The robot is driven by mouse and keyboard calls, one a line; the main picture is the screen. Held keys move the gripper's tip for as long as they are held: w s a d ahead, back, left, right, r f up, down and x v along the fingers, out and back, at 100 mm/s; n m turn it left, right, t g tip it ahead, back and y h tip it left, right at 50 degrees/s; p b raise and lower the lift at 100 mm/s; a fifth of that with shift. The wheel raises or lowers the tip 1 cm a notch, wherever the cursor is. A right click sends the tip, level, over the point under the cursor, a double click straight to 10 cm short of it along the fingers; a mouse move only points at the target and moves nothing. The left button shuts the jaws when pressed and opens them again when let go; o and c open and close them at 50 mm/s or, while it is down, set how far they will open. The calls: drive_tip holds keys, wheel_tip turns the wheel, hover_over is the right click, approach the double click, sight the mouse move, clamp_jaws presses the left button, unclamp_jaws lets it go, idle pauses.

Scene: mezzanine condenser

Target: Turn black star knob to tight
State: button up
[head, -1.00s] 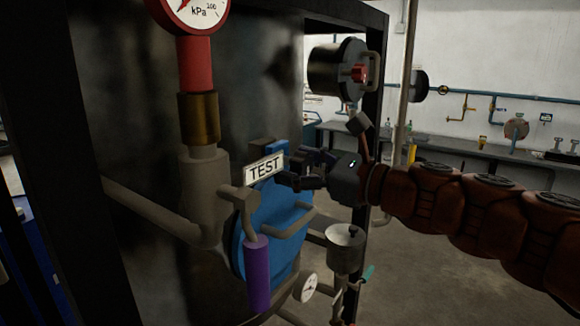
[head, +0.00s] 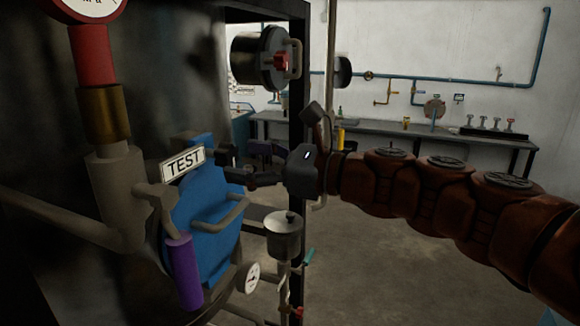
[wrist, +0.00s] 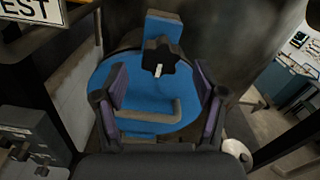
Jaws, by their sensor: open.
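The black star knob (wrist: 160,57) shows in the wrist view on the upper part of a round blue cover (wrist: 135,80), with a small pale mark on its face. My gripper (wrist: 162,78) is open and empty, its two fingers spread left and right of the cover, with the knob farther off between them. In the head view my gripper (head: 229,164) is just right of the blue cover (head: 205,205). I cannot pick out the knob clearly there among the dark fingers.
A TEST plate (head: 183,165), a grey pipe and a purple-gripped handle (head: 184,272) stand left of the cover. A grey bent handle (wrist: 150,112) sticks out from the cover below the knob. A metal cup (head: 285,238) stands below my gripper. Floor at right is clear.

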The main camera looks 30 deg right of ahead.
drive_tip(key=v, duration=0.7)
idle(0.3)
drive_tip(key=shift+s, duration=0.15)
idle(0.4)
